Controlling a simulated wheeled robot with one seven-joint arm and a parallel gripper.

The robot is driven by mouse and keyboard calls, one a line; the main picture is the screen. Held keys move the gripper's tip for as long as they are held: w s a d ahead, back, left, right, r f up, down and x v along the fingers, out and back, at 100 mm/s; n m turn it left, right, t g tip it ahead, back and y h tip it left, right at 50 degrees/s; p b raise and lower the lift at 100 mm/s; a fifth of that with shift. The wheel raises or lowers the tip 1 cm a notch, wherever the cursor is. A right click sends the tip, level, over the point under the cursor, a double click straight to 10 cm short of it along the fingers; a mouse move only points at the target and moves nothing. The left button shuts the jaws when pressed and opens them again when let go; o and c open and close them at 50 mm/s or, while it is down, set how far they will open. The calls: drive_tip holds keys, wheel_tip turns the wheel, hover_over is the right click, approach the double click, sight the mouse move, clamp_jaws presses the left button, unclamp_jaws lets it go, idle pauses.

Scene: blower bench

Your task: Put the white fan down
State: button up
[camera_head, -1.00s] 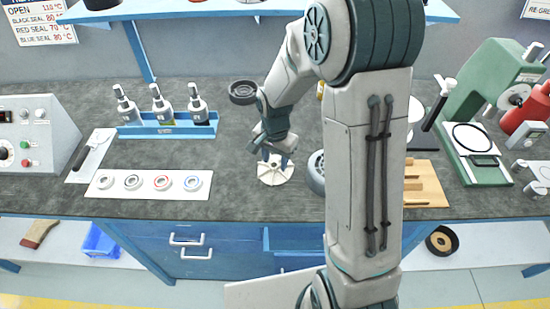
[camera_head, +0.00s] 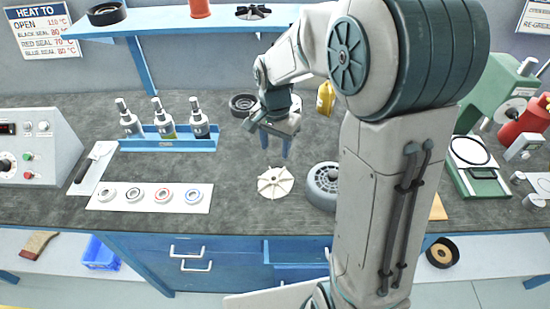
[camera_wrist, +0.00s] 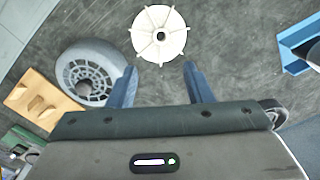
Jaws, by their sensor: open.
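The white fan (camera_head: 275,182) lies flat on the dark bench top, left of the grey round housing (camera_head: 322,185). In the wrist view the white fan (camera_wrist: 159,34) shows its ribbed face and central hole, beyond my fingertips. My gripper (camera_head: 275,150) is open and empty, raised above and behind the fan in the head view. In the wrist view its two blue fingers (camera_wrist: 160,78) stand apart with bare bench between them. The fan is clear of both fingers.
A white mat (camera_head: 110,204) with several ringed seals lies left of the fan. A blue rack (camera_head: 150,144) of bottles stands behind it. A dark ring (camera_head: 243,104) sits near my gripper. Bare bench surrounds the fan's left and front.

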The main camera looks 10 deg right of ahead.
drive_tip(key=s+d+r+n+t, duration=0.1)
drive_tip(key=s+d+r+n, duration=0.1)
drive_tip(key=s, duration=0.7)
drive_tip(key=s+d+r+n+t, duration=0.2)
drive_tip(key=s+r+n, duration=0.3)
drive_tip(key=s, duration=0.3)
drive_tip(key=shift+s+d+n, duration=0.25)
drive_tip(key=shift+s+n, duration=0.1)
drive_tip(key=shift+n, duration=0.35)
